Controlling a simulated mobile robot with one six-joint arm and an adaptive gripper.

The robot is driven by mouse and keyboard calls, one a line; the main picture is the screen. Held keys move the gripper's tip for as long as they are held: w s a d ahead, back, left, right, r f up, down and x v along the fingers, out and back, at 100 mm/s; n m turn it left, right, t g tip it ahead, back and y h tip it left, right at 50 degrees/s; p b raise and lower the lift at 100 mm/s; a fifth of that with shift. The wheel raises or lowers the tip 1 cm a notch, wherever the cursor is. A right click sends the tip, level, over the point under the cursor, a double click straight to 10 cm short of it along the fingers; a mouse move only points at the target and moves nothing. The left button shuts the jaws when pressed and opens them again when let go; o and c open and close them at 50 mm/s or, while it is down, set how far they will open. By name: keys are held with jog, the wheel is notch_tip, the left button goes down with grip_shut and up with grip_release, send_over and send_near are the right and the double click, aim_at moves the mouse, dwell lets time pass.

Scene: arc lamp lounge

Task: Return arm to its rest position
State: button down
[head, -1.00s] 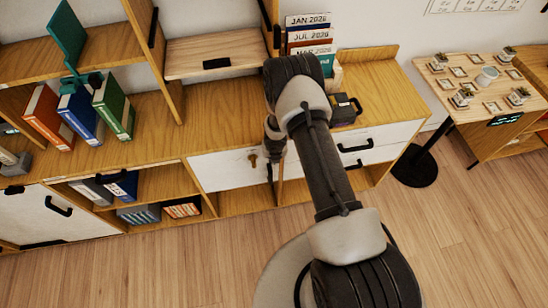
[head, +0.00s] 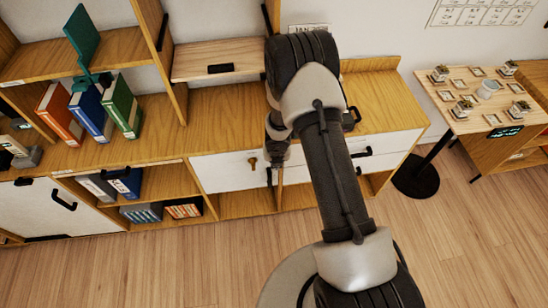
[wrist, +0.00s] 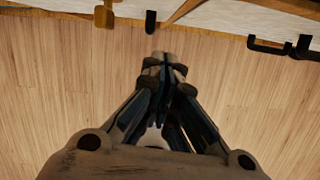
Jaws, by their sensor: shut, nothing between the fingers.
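My arm (head: 325,160) reaches from the bottom of the head view over the cabinet front, bent at the elbow near the top. My gripper (wrist: 163,62) is shut and empty in the wrist view, its fingertips together above the wood floor. In the head view the wrist hangs down in front of the white drawers, and the fingers are mostly hidden or too small to make out.
A wooden cabinet (head: 225,115) with white drawers (head: 222,166) runs behind my arm. Binders (head: 122,106) stand on its left. The floor (head: 450,250) in front is clear.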

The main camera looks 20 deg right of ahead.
jog(key=shift+r, duration=0.1)
jog(key=s+d+r+m+t+h, duration=0.1)
jog(key=d+r+m, duration=0.2)
jog(key=r+m, duration=0.8)
jog(key=s+d+r+m+t+h, duration=0.1)
jog(key=s+d+r+m+h, duration=0.2)
jog(key=r, duration=1.5)
jog(key=s+a+r+m+y+b, duration=0.1)
jog(key=s+r+m+y, duration=0.1)
jog(key=s+r+m, duration=0.9)
jog(key=s+a+m+y, duration=0.1)
jog(key=s+a+m, duration=0.2)
jog(key=s, duration=0.4)
jog(key=s+a+r+m+y, duration=0.1)
jog(key=s+a+m, duration=0.2)
jog(key=s+m, duration=0.2)
jog(key=shift+s+a+m+y+b, duration=0.15)
jog(key=shift+s+m+y+b, duration=0.2)
jog(key=shift+s, duration=0.75)
jog(key=c, duration=2.3)
grip_release()
